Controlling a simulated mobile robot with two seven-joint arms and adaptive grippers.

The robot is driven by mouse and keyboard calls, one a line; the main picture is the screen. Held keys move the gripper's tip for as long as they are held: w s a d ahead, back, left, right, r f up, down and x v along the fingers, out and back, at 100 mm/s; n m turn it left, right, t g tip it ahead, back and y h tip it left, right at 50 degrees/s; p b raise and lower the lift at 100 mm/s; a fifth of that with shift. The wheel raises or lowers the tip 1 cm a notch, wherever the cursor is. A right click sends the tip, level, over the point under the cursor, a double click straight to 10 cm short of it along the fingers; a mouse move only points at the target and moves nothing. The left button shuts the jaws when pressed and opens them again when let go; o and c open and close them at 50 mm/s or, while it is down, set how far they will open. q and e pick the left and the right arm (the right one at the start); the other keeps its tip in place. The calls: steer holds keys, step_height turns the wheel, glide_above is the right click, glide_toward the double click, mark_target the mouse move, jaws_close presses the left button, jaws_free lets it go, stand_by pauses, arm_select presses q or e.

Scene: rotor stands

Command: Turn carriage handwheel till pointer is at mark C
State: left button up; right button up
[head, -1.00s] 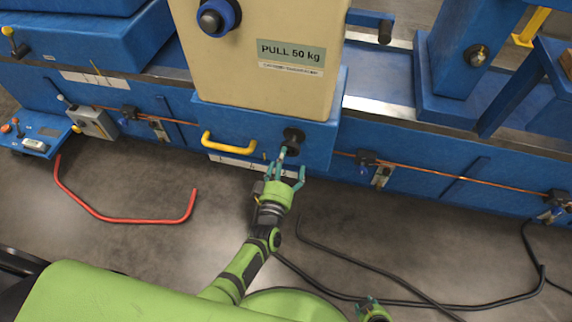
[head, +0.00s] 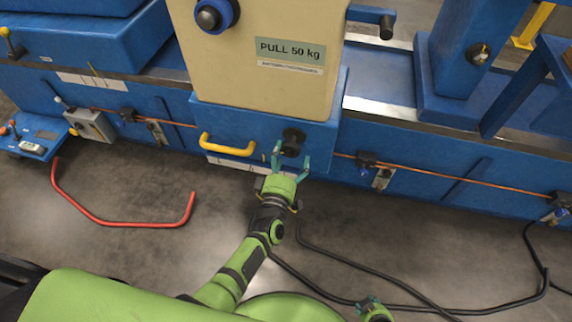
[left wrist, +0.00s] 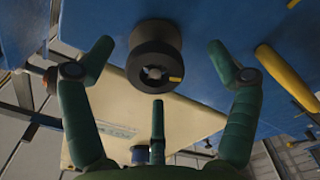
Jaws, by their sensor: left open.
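The carriage handwheel, a small black round knob (head: 293,136), sticks out of the front of the blue carriage base, right of a yellow handle. In the left wrist view the handwheel (left wrist: 153,52) faces me, with a small yellow mark on its face. My left gripper (head: 291,156) is open just in front of the handwheel. In the left wrist view its three teal fingers are spread around the wheel's outline, with no contact visible. A pale scale strip (head: 232,164) runs low along the carriage; its letters and pointer position are too small to read. Part of my right gripper (head: 372,305) shows at the bottom edge.
The yellow handle (head: 228,146) juts out left of the handwheel. A tan housing labelled PULL 50 kg (head: 270,75) stands above. A red bent bar (head: 120,222) and black cables (head: 350,262) lie on the floor.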

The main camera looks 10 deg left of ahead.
arm_select(q)
steer(key=shift+w, duration=0.55)
steer(key=shift+r, duration=0.1)
steer(key=shift+r+p, duration=0.35)
steer(key=shift+r, duration=0.05)
steer(key=c, duration=1.4)
steer(key=shift+c, duration=0.2)
